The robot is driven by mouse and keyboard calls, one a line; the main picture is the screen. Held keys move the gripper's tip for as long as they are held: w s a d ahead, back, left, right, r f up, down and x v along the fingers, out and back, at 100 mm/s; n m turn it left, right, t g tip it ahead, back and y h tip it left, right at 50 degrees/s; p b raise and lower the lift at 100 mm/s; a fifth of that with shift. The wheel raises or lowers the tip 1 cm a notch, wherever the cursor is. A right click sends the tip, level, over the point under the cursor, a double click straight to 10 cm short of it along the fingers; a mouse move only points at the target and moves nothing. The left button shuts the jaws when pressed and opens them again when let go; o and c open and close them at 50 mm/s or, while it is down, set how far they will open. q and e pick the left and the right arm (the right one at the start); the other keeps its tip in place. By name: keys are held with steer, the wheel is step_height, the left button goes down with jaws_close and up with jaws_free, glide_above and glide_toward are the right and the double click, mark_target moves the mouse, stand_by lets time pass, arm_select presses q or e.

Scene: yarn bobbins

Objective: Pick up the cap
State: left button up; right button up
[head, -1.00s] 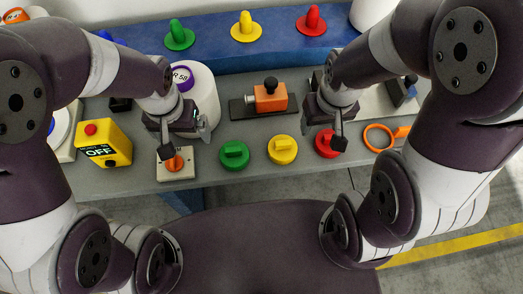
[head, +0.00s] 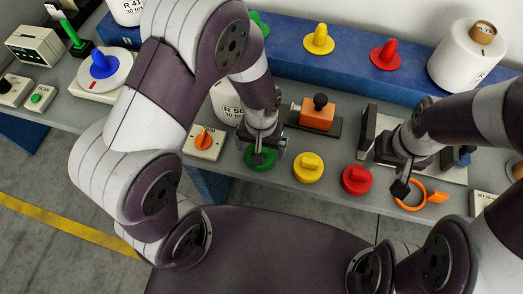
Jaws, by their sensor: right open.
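Three round caps with raised grips lie in a row on the grey table: a green cap (head: 262,160), a yellow cap (head: 309,167) and a red cap (head: 357,180). My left gripper (head: 260,153) is over the green cap and hides part of it. I cannot tell whether it touches the cap or whether its jaws are open. My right gripper (head: 402,178) is open, to the right of the red cap and close to the orange ring (head: 408,203). It appears to hold nothing.
A blue shelf (head: 350,75) behind carries yellow and red cones (head: 385,53) and a white bobbin (head: 465,55). An orange block with a black knob (head: 317,115) stands behind the caps. An orange switch (head: 203,140) is left of the green cap. The table's front edge is close.

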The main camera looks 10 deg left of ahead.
arm_select(q)
steer(key=shift+w+a+f, duration=0.1)
steer(key=shift+a+f, duration=0.1)
steer(key=shift+f, duration=0.7)
steer(key=shift+d, duration=0.1)
steer(key=c, duration=0.8)
steer(key=shift+c, duration=0.2)
steer(key=shift+r, duration=0.6)
step_height(320, 180, up, 3)
steer(key=shift+f, duration=0.1)
steer(key=s+d+r, duration=0.7)
steer(key=s, duration=0.2)
steer(key=shift+d+b, duration=0.25)
steer(key=shift+b, duration=0.2)
